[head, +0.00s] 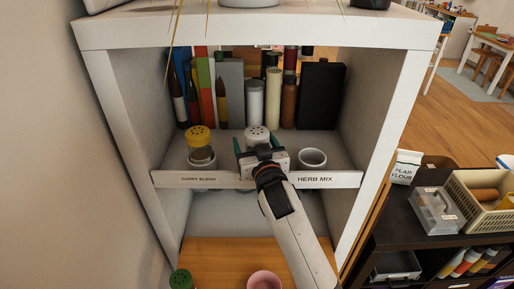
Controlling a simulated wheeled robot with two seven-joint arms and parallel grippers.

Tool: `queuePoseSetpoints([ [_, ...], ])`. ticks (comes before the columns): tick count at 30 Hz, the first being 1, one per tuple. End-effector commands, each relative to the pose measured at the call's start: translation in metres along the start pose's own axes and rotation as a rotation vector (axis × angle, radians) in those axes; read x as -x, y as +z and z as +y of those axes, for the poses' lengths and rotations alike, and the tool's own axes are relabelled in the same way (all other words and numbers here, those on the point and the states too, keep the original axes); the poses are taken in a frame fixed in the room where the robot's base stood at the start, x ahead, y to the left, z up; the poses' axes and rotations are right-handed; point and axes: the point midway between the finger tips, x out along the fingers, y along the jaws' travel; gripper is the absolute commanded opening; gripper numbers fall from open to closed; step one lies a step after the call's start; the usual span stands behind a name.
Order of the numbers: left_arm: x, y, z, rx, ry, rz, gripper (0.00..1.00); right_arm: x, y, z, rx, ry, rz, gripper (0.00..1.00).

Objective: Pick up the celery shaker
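A white-lidded shaker (257,134) stands in the middle of the cube shelf, behind the label strip. A yellow-lidded shaker (199,138) stands to its left, in or behind a white cup. A green-lidded shaker (181,280) is at the bottom edge, on the wooden surface below. No celery wording is readable, so I cannot tell which shaker it is. My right gripper (257,145) reaches in from the bottom with its teal fingers apart, one on each side of the white-lidded shaker. Small gaps seem to show beside the lid. The gripper hides the shaker's lower part. My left gripper is not in view.
The label strip (335,179) reads "CURRY BLEND" and "HERB MIX"; its middle is hidden. An empty white cup (312,159) sits right of my gripper. Bottles and a black box (320,95) stand behind. A pink bowl (265,281) is below. White shelf walls close in both sides.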

Motion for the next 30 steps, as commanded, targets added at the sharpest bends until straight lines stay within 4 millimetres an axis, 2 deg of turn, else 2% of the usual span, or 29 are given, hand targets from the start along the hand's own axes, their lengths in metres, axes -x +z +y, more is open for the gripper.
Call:
queuePoseSetpoints([
  [2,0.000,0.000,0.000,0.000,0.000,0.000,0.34,0.000,0.000,0.000,0.000,0.000,0.000,0.78],
  [12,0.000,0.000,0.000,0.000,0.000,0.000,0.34,0.000,0.000,0.000,0.000,0.000,0.000,0.26],
  [20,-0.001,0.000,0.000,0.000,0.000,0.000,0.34,0.000,0.004,0.000,0.000,0.000,-0.002,0.26],
  [23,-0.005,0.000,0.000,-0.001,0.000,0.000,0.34,0.000,0.016,0.000,-0.001,0.000,-0.005,0.26],
  [30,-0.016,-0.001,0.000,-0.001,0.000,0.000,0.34,0.000,0.064,0.000,-0.001,0.000,-0.007,0.26],
])
